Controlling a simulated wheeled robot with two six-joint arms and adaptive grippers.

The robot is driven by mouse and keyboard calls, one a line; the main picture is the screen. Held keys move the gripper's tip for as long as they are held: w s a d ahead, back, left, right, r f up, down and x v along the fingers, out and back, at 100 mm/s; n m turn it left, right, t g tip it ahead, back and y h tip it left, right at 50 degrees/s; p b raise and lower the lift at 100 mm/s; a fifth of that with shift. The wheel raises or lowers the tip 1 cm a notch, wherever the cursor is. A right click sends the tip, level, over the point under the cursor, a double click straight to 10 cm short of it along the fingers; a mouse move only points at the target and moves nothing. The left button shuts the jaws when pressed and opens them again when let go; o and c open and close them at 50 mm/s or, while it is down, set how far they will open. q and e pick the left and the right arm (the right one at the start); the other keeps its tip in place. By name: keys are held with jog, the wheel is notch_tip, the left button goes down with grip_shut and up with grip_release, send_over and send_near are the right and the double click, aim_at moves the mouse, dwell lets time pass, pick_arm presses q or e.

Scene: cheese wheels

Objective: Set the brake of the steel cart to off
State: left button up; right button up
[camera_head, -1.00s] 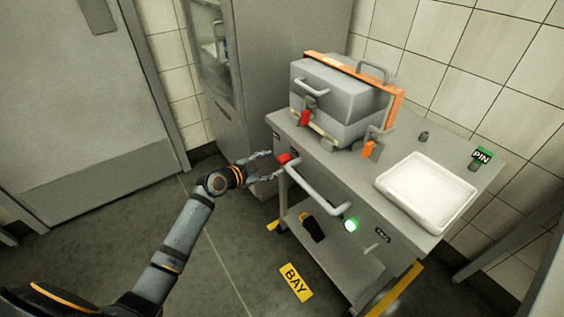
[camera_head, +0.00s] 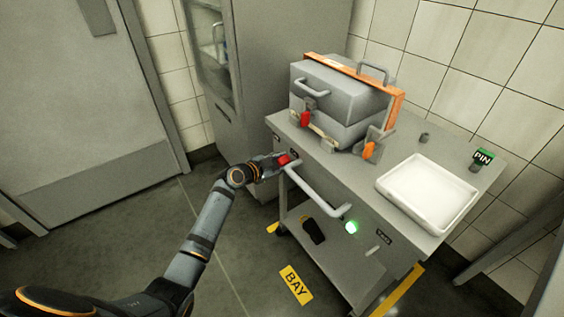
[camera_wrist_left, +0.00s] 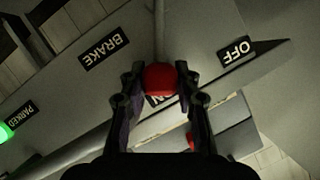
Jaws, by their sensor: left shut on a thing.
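The steel cart (camera_head: 345,168) stands against the tiled wall. Its brake lever has a red knob (camera_head: 284,159) at the cart's left front corner, above the front handle. My left gripper (camera_head: 277,163) is shut on this knob. In the left wrist view the red knob (camera_wrist_left: 160,79) sits between both fingertips, in front of a partly hidden label (camera_wrist_left: 158,100) ending in N. An OFF label (camera_wrist_left: 237,51) is to the upper right, and a BRAKE label (camera_wrist_left: 101,49) to the upper left. My right gripper is not in view.
A grey case (camera_head: 335,98) with red and orange latches stands on the cart. A white tray (camera_head: 432,192) lies to its right. A green light (camera_head: 351,227) glows by the PARKED label. A grey cabinet (camera_head: 262,65) is behind; a yellow BAY sign (camera_head: 296,285) marks the floor.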

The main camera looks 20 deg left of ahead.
pick_arm(q)
grip_shut()
